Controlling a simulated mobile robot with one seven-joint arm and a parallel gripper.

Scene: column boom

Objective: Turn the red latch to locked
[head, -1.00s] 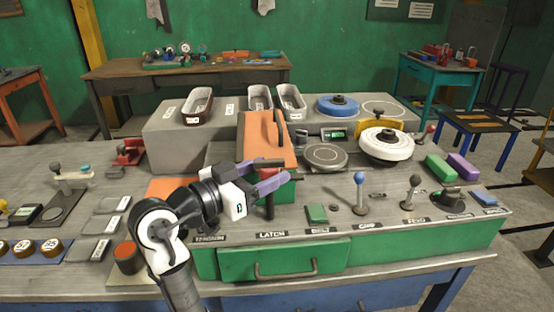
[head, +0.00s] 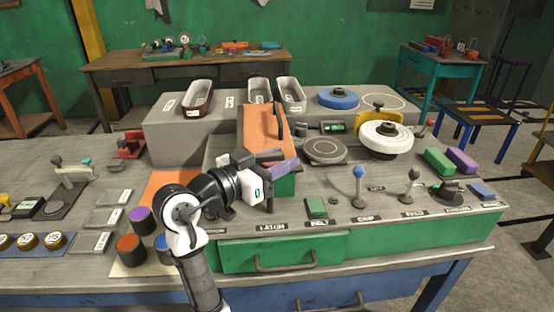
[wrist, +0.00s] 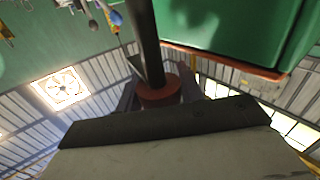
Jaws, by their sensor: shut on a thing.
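My gripper (head: 278,162) is in front of the orange-lidded green box, above the "LATCH" label on the console. Its fingers are closed on the latch's red grip (wrist: 158,92), which sits between them in the wrist view. The latch's dark bar (wrist: 146,40) runs from the grip towards the top of that view. In the head view part of the dark latch (head: 270,192) shows below the fingers, and the gripper hides the red grip. Whether the latch is at its locked position cannot be read from these views.
The green box with an orange lid (head: 260,135) stands just behind my gripper. Coloured cylinders (head: 141,220) stand at the left beside my arm. A green drawer (head: 285,250) is below.

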